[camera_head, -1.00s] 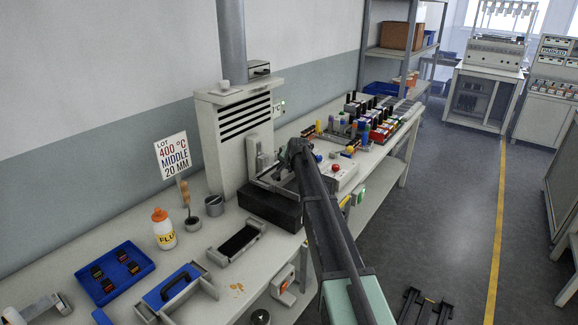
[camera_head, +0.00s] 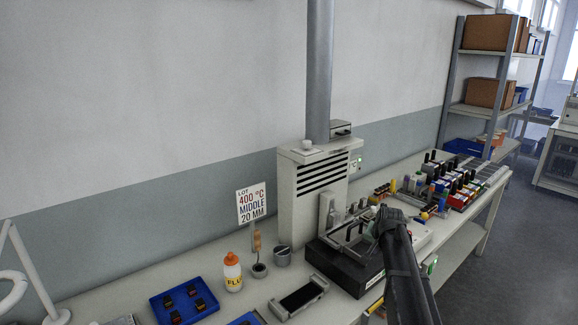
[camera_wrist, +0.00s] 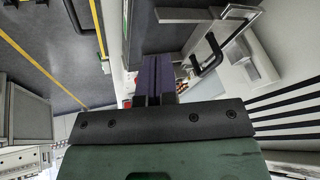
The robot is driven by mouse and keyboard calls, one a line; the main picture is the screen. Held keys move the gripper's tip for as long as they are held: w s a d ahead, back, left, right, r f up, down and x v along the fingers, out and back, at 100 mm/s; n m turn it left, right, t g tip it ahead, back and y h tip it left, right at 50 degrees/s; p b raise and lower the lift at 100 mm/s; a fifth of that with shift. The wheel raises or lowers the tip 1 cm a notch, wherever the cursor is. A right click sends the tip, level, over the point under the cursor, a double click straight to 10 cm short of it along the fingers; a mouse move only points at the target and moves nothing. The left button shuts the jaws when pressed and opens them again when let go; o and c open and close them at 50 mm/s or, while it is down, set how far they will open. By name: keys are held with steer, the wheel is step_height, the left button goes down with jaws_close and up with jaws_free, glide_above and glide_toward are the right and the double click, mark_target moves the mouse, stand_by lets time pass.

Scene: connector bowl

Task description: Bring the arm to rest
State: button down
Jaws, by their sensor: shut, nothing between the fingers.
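My arm rises from the lower right in the head view, and its end is over the workbench in front of the grey louvred unit (camera_head: 318,195). In the wrist view my gripper (camera_wrist: 158,62) is shut, with its two dark fingers together and nothing between them. In the head view the arm link hides the fingertips. A black block with a metal frame (camera_head: 345,268) stands on the bench beside the arm's end. I cannot tell from the head view whether the gripper touches it.
A sign (camera_head: 251,204), a flux bottle (camera_head: 232,272) and a blue tray (camera_head: 184,302) stand left of the arm. A metal tray (camera_head: 298,297) lies nearer. Crowded coloured parts (camera_head: 445,188) fill the bench to the right. The floor aisle (camera_head: 510,240) at the right is clear.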

steer(key=s+a+n+g, duration=0.1)
steer(key=s+a, duration=0.4)
steer(key=s, duration=0.5)
steer(key=s+a+f+n+g, duration=0.1)
steer(key=s+a+n+g, duration=0.1)
steer(key=s+a, duration=0.4)
steer(key=s+a+n+g, duration=0.2)
steer(key=s+a, duration=0.4)
steer(key=s, duration=0.9)
steer(key=shift+s+f+n, duration=0.25)
steer(key=shift+s+n, duration=0.05)
steer(key=shift+n, duration=0.5)
steer(key=shift+a, duration=0.1)
